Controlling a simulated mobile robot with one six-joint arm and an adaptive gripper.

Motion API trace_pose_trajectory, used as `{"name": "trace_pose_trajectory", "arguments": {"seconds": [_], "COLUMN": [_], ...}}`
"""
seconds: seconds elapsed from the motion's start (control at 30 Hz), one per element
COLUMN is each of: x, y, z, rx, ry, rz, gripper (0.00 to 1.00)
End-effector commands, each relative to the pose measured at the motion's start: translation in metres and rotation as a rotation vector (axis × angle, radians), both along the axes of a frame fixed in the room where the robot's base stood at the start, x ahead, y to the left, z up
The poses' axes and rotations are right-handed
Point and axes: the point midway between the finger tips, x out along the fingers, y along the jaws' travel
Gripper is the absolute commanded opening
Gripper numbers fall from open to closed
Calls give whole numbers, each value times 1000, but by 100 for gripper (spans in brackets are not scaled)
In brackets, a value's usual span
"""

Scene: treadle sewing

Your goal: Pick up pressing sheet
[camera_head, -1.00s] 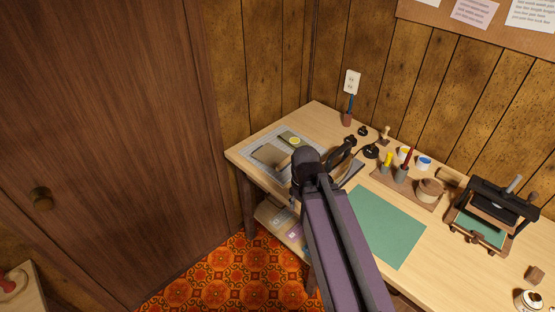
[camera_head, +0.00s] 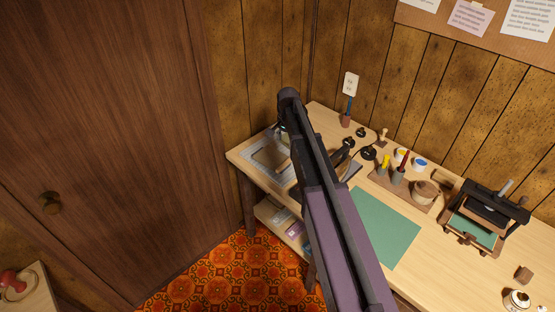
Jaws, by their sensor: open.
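A flat grey-edged piece (camera_head: 250,160) lies at the table's left end, with a brownish panel (camera_head: 268,158) inside its border. A flat green sheet (camera_head: 385,228) lies on the table right of my arm, which covers its left edge. I cannot tell which of these is the pressing sheet. My arm rises from the bottom of the view, its far end above the left part of the table. My gripper's fingers are hidden behind the arm, so their distance from the grey-edged piece cannot be seen.
The wooden table (camera_head: 445,262) carries a tool rack (camera_head: 405,190), a small press (camera_head: 480,222) and several small pots behind the green sheet. A black curved tool (camera_head: 343,157) lies close right of my arm. Wood-panelled walls stand behind; a brown door (camera_head: 110,130) is left.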

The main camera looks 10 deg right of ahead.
Motion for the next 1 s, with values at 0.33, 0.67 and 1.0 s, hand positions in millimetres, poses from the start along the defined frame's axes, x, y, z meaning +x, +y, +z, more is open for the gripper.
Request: {"name": "trace_pose_trajectory", "arguments": {"seconds": [0.33, 0.67, 1.0], "x": [7, 7, 8], "y": [1, 1, 3], "z": [1, -8, -33], "rx": [2, 1, 1], "ry": [-1, 0, 0], "rz": [-23, -21, -20], "gripper": [63, 63, 63]}}
